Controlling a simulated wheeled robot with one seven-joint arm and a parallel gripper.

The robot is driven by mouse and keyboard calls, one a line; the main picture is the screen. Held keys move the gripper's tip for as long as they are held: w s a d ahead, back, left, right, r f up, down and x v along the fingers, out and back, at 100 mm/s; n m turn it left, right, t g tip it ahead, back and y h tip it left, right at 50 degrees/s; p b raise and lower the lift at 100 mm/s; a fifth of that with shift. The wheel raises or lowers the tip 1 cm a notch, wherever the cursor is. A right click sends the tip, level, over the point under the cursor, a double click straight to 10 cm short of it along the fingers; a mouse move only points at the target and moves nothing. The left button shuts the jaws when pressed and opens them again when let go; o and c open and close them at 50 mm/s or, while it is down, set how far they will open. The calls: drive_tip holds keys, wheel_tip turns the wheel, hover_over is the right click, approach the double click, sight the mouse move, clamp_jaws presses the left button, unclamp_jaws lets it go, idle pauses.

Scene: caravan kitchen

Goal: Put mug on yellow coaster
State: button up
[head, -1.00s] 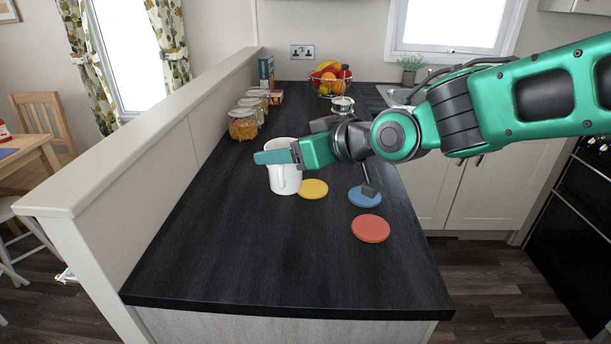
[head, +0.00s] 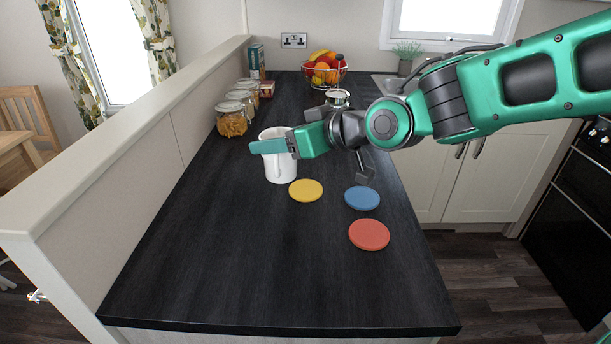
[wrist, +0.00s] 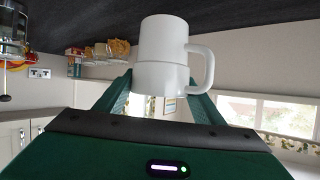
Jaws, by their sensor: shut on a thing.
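A white mug (head: 281,170) is upright at the left of the coasters on the dark counter. My gripper (head: 272,146) reaches in from the right and is shut on the mug near its upper part. In the wrist view the mug (wrist: 165,55) sits between my two green fingers, its handle to the right. The yellow coaster (head: 306,190) lies flat just to the right and in front of the mug. It is bare. I cannot tell whether the mug's base touches the counter.
A blue coaster (head: 362,198) and a red coaster (head: 369,235) lie to the right on the counter (head: 240,260). Several jars (head: 232,119) line the left wall. The front of the counter is clear.

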drive_tip(key=shift+w+d+f, duration=0.85)
drive_tip(key=shift+w+f, duration=0.65)
drive_tip(key=shift+f, duration=0.2)
drive_tip(key=shift+w+d+f, duration=0.9)
drive_tip(key=shift+w+f, duration=0.55)
drive_tip(key=shift+f, duration=0.25)
drive_tip(key=shift+w+d+f, duration=0.85)
drive_tip(key=shift+w+f, duration=0.65)
drive_tip(key=shift+f, duration=0.2)
drive_tip(key=o, duration=1.3)
drive_tip(key=shift+c, duration=0.2)
drive_tip(key=v, duration=1.2)
drive_tip(key=shift+s, duration=0.1)
